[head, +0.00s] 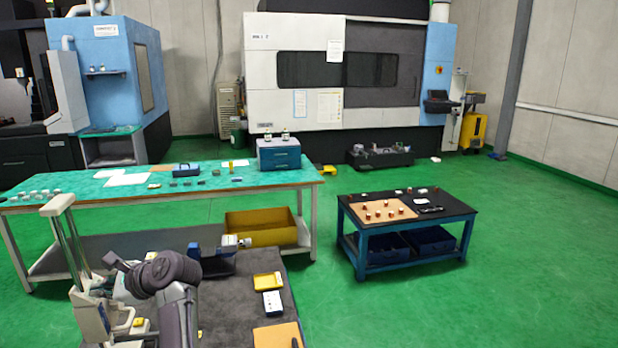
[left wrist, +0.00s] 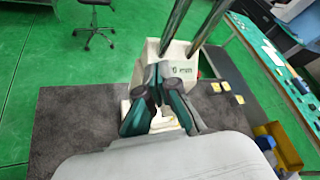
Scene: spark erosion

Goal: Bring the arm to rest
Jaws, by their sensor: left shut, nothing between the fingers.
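My left arm comes in low at the left in the head view, bent over a grey-topped surface. My left gripper (head: 105,278) is partly hidden there by its own arm and is hard to make out. In the left wrist view, my left gripper (left wrist: 157,72) shows dark, teal-sided fingers that are shut and empty. It is in front of a white stand (left wrist: 180,68) with two metal posts; I cannot tell whether they touch. The same stand (head: 92,318) shows at the lower left of the head view. My right gripper is not in view.
The grey top (head: 231,330) holds a yellow tray (head: 267,279), a white-and-black item (head: 272,303) and a tan board (head: 277,336). A teal-topped bench (head: 220,171) stands behind. A blue table (head: 345,218) stands right. Green floor between them is clear.

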